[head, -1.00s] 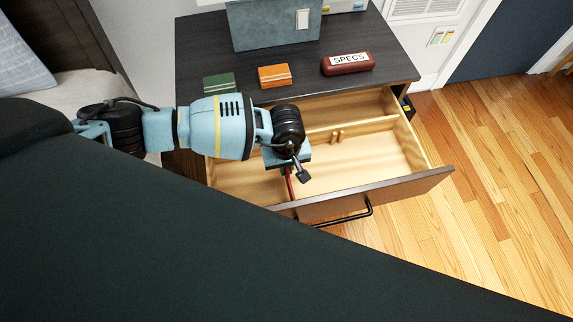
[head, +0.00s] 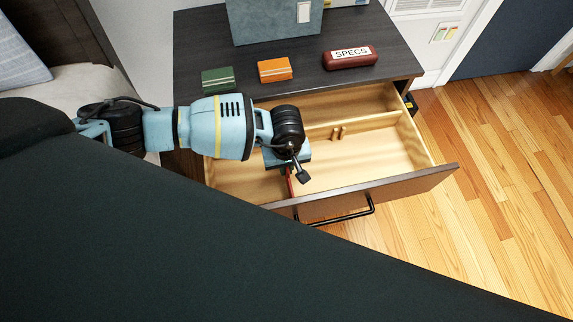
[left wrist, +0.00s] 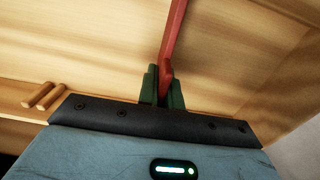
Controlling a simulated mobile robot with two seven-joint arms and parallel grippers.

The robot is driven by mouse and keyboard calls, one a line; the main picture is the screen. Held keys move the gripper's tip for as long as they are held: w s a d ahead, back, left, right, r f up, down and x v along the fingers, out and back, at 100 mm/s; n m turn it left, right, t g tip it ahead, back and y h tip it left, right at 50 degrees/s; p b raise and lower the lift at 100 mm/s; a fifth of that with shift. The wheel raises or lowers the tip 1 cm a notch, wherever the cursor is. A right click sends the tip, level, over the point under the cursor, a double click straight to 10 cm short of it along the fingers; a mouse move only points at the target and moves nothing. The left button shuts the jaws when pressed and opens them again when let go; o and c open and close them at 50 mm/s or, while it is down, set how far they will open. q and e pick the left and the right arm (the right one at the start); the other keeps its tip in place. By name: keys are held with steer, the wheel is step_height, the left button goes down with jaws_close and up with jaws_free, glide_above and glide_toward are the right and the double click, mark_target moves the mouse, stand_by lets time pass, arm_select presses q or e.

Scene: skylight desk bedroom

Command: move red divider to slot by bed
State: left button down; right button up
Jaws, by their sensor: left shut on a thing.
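The red divider (left wrist: 172,40) is a thin red strip. In the left wrist view it runs up from between the green fingertips of my left gripper (left wrist: 163,88), which is shut on it. In the head view only a small piece of the divider (head: 290,182) shows below my left gripper (head: 290,172), inside the open drawer near its front panel. My gripper and wrist hide the rest of it. The drawer (head: 390,152) has a pale wood interior with a lengthwise rail (head: 372,123). Small wooden pegs (head: 338,133) stand on this rail. My right gripper is not in view.
A dark nightstand top (head: 300,75) above the drawer carries a green box (head: 218,79), an orange box (head: 275,70), a red SPECS case (head: 350,57) and a grey-blue box (head: 275,22). The bed (head: 70,85) is at left. The drawer's right part is clear.

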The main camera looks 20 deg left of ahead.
arm_select(q)
steer(key=shift+f+b, duration=0.35)
steer(key=shift+f, duration=0.15)
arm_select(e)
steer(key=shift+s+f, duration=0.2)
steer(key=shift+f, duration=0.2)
arm_select(q)
steer(key=c, duration=1.5)
jaws_free()
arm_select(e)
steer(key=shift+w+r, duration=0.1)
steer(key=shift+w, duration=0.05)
